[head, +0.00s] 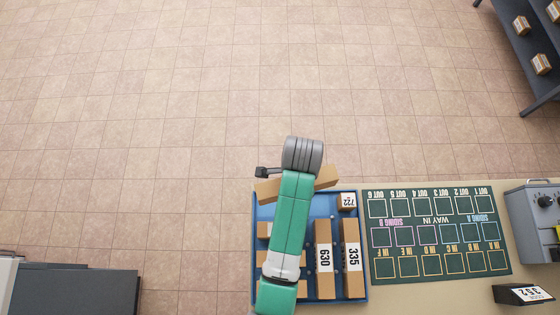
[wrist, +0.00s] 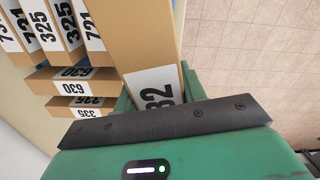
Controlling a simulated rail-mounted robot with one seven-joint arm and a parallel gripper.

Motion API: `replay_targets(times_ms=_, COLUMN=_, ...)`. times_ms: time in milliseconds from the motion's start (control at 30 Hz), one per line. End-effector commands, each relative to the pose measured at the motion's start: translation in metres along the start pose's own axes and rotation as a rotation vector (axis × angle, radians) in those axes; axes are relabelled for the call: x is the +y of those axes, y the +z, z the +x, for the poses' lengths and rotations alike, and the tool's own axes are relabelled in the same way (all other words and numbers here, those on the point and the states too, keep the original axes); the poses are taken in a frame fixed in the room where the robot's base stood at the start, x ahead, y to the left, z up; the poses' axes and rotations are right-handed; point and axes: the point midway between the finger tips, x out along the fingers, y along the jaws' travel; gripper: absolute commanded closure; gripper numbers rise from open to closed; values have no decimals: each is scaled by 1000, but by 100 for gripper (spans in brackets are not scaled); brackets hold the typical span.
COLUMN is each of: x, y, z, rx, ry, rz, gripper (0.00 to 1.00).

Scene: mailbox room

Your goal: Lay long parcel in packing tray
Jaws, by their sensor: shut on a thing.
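A long cardboard parcel (wrist: 140,35) with a white label whose visible end reads "32" is held in my gripper (wrist: 158,92). In the head view the two ends of this long parcel (head: 267,189) show on either side of my arm, at the far edge of the blue tray. It looks slightly tilted in the picture, and its height above the tray is hard to tell. The blue tray (head: 365,292) holds several parcels, including long ones marked 630 (head: 324,282) and 335 (head: 350,282). My arm covers the tray's middle and the jaws in the head view.
A small parcel marked 722 (head: 347,201) sits in the tray's far right corner. Right of the tray lies a green mat (head: 436,230) with marked squares. Open floor lies beyond the table.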

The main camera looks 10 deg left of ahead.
Motion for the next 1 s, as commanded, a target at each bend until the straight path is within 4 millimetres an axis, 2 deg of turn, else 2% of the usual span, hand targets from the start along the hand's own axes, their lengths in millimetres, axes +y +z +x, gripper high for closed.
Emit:
replay_targets(times_ms=100, x=14, y=5, z=14, rx=4, ry=1, rz=155, gripper=94)
replay_targets(times_ms=233, x=21, y=7, z=18, rx=6, ry=1, rz=245, gripper=94)
replay_targets(times_ms=367, x=22, y=7, z=20, rx=6, ry=2, rz=259, gripper=94)
replay_targets(times_ms=600, x=22, y=7, z=69, rx=5, ry=3, rz=256, gripper=94)
replay_targets(times_ms=700, x=22, y=6, z=79, rx=6, ry=1, rz=256, gripper=94)
replay_targets(times_ms=867, x=22, y=6, z=83, rx=6, ry=2, rz=255, gripper=94)
replay_targets(times_ms=1000, x=22, y=7, z=105, rx=5, ry=4, rz=255, gripper=94)
